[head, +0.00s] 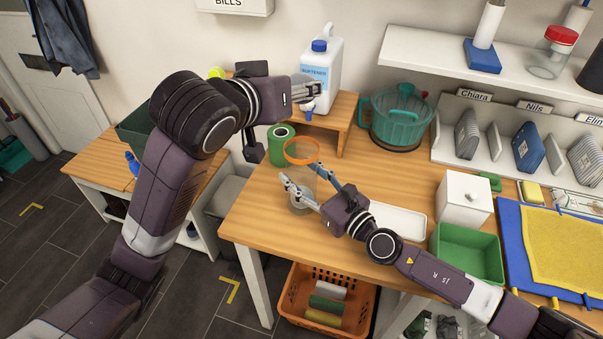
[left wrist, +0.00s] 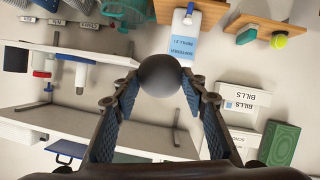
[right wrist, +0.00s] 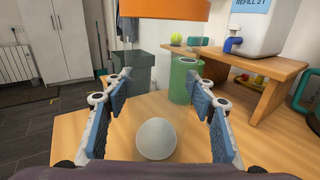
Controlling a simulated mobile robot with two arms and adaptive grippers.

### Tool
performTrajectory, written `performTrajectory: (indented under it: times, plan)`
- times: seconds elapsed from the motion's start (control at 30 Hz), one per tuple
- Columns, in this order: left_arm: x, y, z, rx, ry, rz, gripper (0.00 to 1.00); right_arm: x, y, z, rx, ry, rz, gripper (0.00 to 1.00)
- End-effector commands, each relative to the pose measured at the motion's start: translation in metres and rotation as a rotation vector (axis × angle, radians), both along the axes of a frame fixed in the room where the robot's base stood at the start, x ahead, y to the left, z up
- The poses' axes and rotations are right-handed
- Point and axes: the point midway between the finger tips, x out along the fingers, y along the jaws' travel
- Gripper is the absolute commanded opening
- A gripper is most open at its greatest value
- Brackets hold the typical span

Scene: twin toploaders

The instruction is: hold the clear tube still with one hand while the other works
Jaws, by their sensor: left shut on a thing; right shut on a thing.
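The clear tube stands on the wooden table, its orange rim (head: 302,152) facing up; the rim also shows in the right wrist view (right wrist: 165,9). My right gripper (head: 306,178) is shut around the tube's side, one finger on each side. A pale grey ball (right wrist: 156,138) shows between the right fingers, seemingly low inside the tube. My left gripper (head: 312,91) is above the table, higher than the rim, in front of the jug. In the left wrist view it is shut on a dark ball (left wrist: 165,75). The head view hardly shows that ball.
A softener jug (head: 321,64) stands on a small wooden riser (head: 338,120) behind the tube. A green roll (head: 281,144) stands close behind the tube. A teal basket (head: 398,122), a white tray (head: 402,222) and a green bin (head: 468,252) are to the right.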

Motion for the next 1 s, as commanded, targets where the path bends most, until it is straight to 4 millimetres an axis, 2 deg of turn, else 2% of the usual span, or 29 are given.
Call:
performTrajectory:
  times: [1.0]
  plan:
    - [0.0, 0.0, -0.073, 0.0, 0.002, 0.0, 0.25, 0.0, 0.0, 0.0, 0.0, 0.0, 0.0, 0.27]
